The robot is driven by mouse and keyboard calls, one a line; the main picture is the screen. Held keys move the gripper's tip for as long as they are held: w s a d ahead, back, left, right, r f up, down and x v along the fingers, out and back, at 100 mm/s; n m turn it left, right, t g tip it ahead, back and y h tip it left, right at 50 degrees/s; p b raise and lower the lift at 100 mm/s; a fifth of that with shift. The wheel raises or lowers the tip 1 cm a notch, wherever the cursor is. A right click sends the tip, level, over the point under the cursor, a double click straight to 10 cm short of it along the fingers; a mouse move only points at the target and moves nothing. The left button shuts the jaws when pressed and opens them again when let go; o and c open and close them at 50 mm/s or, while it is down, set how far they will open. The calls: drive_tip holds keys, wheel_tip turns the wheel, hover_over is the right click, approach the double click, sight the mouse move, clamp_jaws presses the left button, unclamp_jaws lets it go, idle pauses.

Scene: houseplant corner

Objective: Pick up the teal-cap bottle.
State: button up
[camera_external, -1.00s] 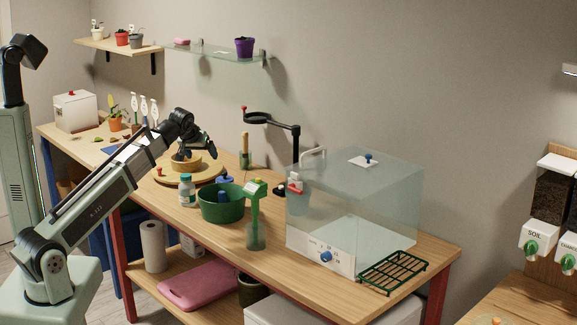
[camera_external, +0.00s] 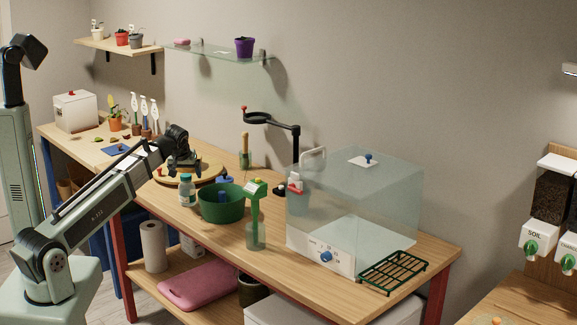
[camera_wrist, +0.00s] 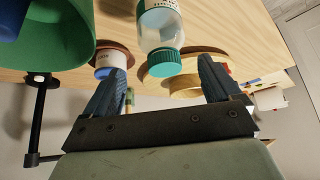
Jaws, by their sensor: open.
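The teal-cap bottle (camera_external: 187,192) is white and clear with a label. It stands upright on the wooden bench, just left of the green bowl. In the wrist view the bottle (camera_wrist: 160,25) shows at top centre, its teal cap (camera_wrist: 164,63) toward me. My gripper (camera_external: 184,172) is just above the cap in the outside view. In the wrist view my gripper (camera_wrist: 166,75) is open, its dark fingers apart on either side of the cap. Nothing is held between them.
The green bowl (camera_external: 221,205) with a blue item inside is close on the bottle's right. A round wooden board (camera_external: 208,174) lies behind. A green-handled tool in a glass (camera_external: 255,236) and a clear box (camera_external: 352,205) stand farther right.

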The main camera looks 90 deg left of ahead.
sight(186, 175)
drive_tip(key=shift+s+x, duration=0.2)
drive_tip(key=shift+x, duration=2.55)
drive_tip(key=shift+a+r, duration=0.15)
drive_tip(key=shift+a, duration=0.05)
drive_tip(key=c, duration=1.2)
